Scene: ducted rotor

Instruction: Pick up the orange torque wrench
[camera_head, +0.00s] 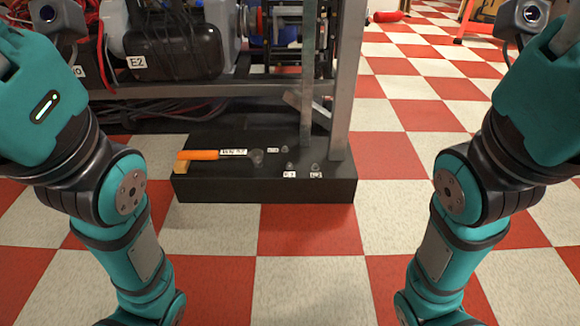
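The orange torque wrench (198,155) lies flat on top of a low black box (262,190) on the floor in front of me. Its orange handle points left and its grey head (257,157) points right, with a white label between them. A small tan block sits at the handle's left end, on the box edge. My left and right arms show at the sides of the picture, well apart from the wrench. Neither gripper's fingers show in this view.
Several small grey parts with white labels (289,174) sit on the box right of the wrench. A grey metal post (346,80) rises at the box's right. Behind stands machinery with a unit marked E2 (172,50) and cables. Checkered floor in front is clear.

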